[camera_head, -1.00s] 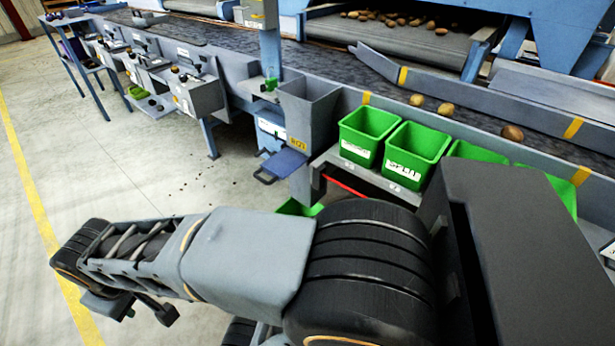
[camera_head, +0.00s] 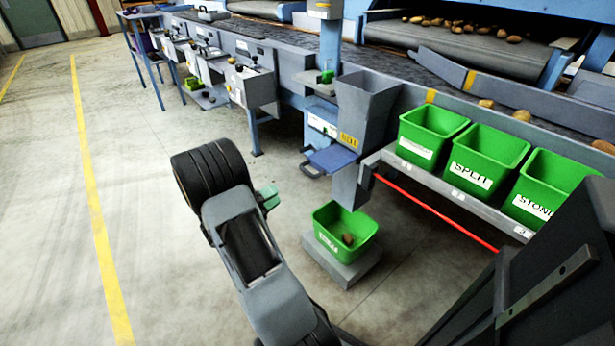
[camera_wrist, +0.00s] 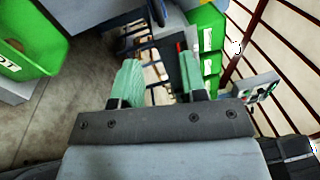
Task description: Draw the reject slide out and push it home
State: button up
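The reject slide (camera_head: 332,158) is a flat blue plate with a dark handle loop at its left end, at the foot of the grey chute (camera_head: 365,105) in the head view. Part of it sits inside the chute housing; how far out it is, I cannot tell. My gripper (camera_head: 268,197) is left of and below the slide, apart from it, mostly hidden behind my wrist. In the wrist view my gripper (camera_wrist: 160,75) has two green fingers spread apart with nothing between them. A dark bar and a blue-grey surface lie beyond the fingers.
A green bin (camera_head: 322,222) holding a potato stands on a low grey platform (camera_head: 345,270) below the chute. Several labelled green bins (camera_head: 480,160) line a shelf with a red strip (camera_head: 437,212) at right. The floor at left is clear.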

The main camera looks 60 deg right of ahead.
aim_at(307, 170)
jog(key=shift+n+h, duration=0.4)
jog(key=shift+n, duration=0.4)
jog(key=b+x, duration=0.1)
jog(key=x, duration=0.3)
jog(key=b+x, duration=0.1)
jog(key=x, duration=0.4)
jog(key=w+f+b+x, duration=0.1)
jog(key=x, duration=0.4)
jog(key=shift+d, duration=0.35)
grip_shut()
